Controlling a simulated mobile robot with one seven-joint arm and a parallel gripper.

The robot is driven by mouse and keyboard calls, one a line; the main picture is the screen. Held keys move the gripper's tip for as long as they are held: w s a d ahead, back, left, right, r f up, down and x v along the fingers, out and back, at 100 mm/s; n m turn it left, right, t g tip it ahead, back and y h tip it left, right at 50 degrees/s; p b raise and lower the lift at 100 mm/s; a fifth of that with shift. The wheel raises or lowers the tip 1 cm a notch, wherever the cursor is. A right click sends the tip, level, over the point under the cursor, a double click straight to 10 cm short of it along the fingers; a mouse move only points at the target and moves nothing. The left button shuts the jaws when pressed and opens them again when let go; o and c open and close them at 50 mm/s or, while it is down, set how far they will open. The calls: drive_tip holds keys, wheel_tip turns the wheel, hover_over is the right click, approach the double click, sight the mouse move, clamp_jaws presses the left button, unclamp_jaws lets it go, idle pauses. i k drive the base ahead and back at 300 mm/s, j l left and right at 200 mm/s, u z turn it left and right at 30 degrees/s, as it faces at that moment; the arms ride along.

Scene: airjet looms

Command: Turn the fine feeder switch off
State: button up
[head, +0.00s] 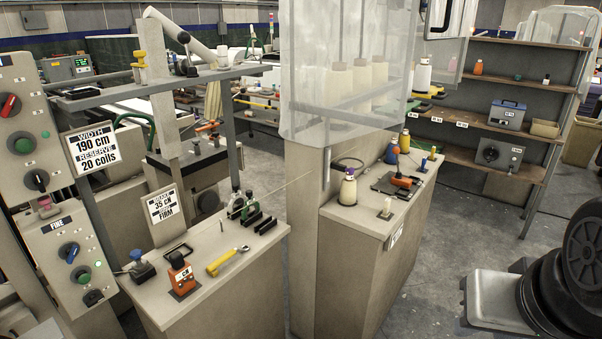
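A grey control panel labelled FINE (61,223) stands at the left edge. On it are a blue rotary knob (69,253), a green button (83,279) and a black rotary knob (93,298) near the bottom. The blue knob's handle looks slanted. I cannot read any on or off marks, so the setting of the switch is unclear. My gripper is not in view.
Above is another panel with a red knob (10,105). A bench (215,293) beside the FINE panel holds an orange block (181,275) and yellow tool (227,261). Further right are a cabinet (345,275) and shelves (490,90). Grey floor (440,255) lies between.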

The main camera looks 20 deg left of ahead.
sight(94, 299)
drive_tip(key=u, duration=1.65)
drive_tip(key=i+l+z, duration=0.35)
drive_tip(key=i, duration=0.15)
drive_tip(key=u, duration=1.25)
